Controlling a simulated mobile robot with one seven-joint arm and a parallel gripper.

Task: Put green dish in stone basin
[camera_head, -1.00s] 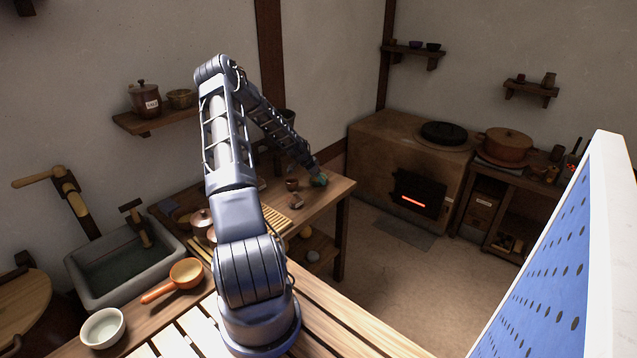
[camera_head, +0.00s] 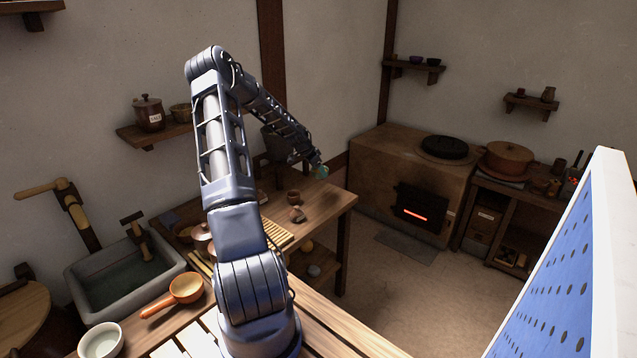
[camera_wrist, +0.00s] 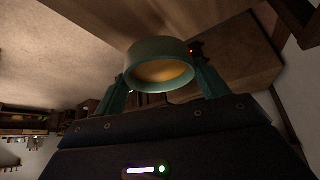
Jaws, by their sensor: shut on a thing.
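The green dish (camera_wrist: 152,54) is a small round teal-green dish with a yellowish inside. In the wrist view it sits between the two fingers of my gripper (camera_wrist: 165,90), which is shut on it. In the head view the dish (camera_head: 323,172) shows small at the arm's end, held above the far right part of the wooden table (camera_head: 330,198). The stone basin (camera_head: 118,281) is a grey rectangular sink at the left, well apart from my gripper. The basin shows no dish in it.
An orange-handled ladle (camera_head: 183,289) and a pale bowl (camera_head: 101,341) lie near the basin's front. A wooden tap (camera_head: 136,236) stands at its back edge. A stove (camera_head: 405,185) glows at the right.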

